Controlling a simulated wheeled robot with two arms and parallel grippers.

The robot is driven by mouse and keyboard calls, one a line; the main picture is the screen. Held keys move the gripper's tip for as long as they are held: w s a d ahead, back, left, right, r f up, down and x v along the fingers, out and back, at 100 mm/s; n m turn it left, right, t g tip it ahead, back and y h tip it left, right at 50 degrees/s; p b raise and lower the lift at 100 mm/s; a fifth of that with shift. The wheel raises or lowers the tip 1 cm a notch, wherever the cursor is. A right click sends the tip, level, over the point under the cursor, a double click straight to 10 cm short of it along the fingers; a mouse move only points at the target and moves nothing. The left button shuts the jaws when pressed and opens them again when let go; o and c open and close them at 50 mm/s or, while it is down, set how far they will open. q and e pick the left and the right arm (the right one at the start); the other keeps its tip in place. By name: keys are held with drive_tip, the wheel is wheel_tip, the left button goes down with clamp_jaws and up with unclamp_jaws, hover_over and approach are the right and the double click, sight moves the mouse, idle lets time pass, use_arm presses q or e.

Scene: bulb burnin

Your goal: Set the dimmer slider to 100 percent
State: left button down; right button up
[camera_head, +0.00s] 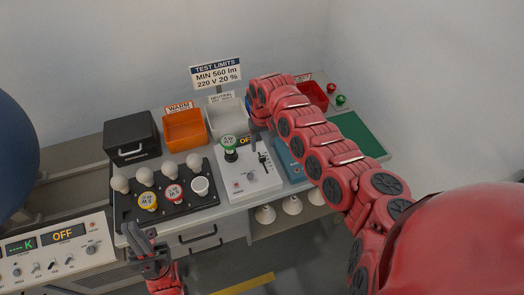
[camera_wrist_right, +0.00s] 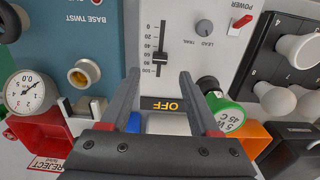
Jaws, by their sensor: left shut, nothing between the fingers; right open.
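The dimmer slider (camera_wrist_right: 160,58) sits on the pale control panel (camera_wrist_right: 185,25), with a scale from 0 to 100. Its dark knob stands at roughly 60 to 80 on the scale; the exact value is hard to read. In the head view the panel (camera_head: 236,196) is mid-bench, and the slider (camera_head: 263,160) is small near its right side. My right gripper (camera_wrist_right: 159,76) is open, its fingertips on either side of the slider's 100 end; contact cannot be told. My left gripper (camera_head: 148,245) is shut and empty at the front left, away from the panel.

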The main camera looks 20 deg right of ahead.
sight(262, 157)
wheel_tip(262, 157, down, 7)
idle(0.3)
drive_tip(key=shift+c, duration=0.3)
clamp_jaws()
idle(1.2)
